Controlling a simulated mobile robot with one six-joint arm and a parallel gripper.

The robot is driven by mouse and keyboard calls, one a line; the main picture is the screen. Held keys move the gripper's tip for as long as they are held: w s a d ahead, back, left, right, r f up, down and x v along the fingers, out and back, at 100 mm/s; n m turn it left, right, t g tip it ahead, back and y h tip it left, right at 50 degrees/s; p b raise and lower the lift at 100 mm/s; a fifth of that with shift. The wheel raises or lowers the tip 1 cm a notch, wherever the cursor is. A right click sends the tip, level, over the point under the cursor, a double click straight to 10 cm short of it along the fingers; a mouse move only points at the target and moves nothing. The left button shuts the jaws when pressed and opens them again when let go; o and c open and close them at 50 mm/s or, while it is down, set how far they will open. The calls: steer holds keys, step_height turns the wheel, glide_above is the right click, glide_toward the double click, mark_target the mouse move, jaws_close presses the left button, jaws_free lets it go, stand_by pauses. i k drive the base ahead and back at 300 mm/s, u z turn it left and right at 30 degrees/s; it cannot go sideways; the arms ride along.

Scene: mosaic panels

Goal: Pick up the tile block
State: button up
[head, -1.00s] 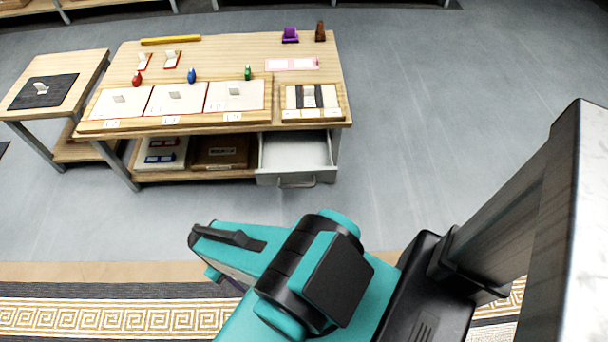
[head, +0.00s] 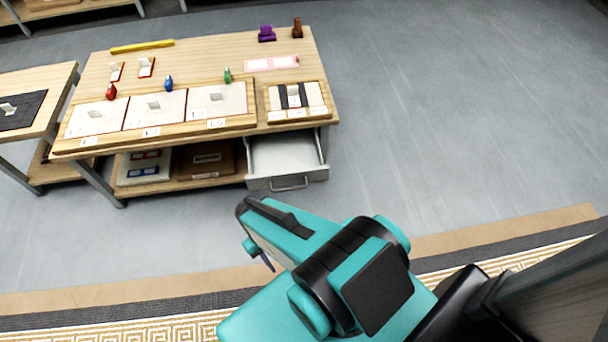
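I cannot tell for sure which piece is the tile block. Small pale pieces stand on the left white panel (head: 82,127), the middle white panel (head: 170,113) and the right white panel (head: 232,108). Another pale piece (head: 293,90) stands on the striped panel at the table's right, and one more (head: 8,108) is on the dark mat of the side table. My gripper (head: 256,250) is at the end of my teal arm, low in the picture and well short of the table. My arm mostly hides its fingers, and nothing shows clearly in it.
The wooden table (head: 215,48) also bears red, blue and green small items, a yellow bar (head: 142,46), a pink-white strip (head: 271,63), and purple and brown objects. An open grey drawer (head: 287,165) juts out below its right side. Clear floor lies in front and right.

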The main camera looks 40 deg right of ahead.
mark_target(291, 89)
steer(key=z, duration=0.75)
steer(key=k, duration=1)
steer(key=i, duration=0.75)
